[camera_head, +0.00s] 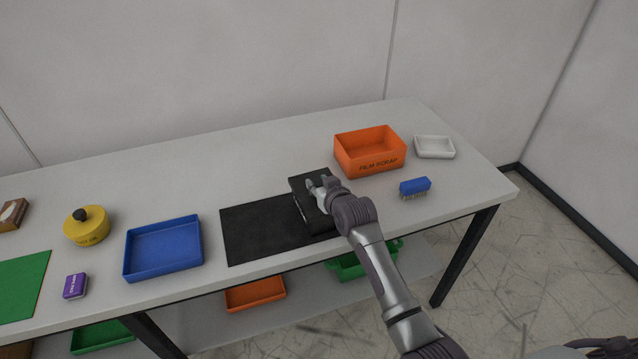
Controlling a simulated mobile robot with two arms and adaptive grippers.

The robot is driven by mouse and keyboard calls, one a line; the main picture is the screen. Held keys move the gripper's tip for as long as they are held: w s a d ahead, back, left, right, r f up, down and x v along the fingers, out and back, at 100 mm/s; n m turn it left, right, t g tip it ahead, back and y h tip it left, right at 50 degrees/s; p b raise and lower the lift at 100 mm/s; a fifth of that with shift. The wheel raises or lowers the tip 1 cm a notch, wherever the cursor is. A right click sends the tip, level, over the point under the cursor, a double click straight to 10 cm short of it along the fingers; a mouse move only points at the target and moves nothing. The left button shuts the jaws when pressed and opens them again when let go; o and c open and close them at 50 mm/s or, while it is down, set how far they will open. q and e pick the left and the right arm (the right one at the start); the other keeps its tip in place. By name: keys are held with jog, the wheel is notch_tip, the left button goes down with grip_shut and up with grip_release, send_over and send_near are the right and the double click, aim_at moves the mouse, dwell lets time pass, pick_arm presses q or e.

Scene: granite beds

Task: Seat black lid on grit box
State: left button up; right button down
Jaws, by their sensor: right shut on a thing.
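A black flat-topped block, which looks like the black lid (298,184), is at the right end of the black mat (262,231). My right gripper (318,185) comes in from the lower right and is shut on it from above. A thin pale mark shows along the block's left side. I cannot tell whether this is the lid alone or the lid over the grit box, since the parts are all dark and my gripper and wrist cover its right side. My left gripper is not in view.
An orange film scrap bin (370,160), a white dish (434,148) and a blue brush (415,188) stand to the right. A blue tray (163,264), a yellow round container (87,229) and a purple box (75,286) are left. The table's back middle is clear.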

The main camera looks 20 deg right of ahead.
jog(key=shift+f, duration=0.15)
jog(key=c, duration=0.7)
grip_release()
jog(key=shift+c, duration=0.2)
jog(key=shift+s, duration=0.1)
jog(key=v, duration=1.2)
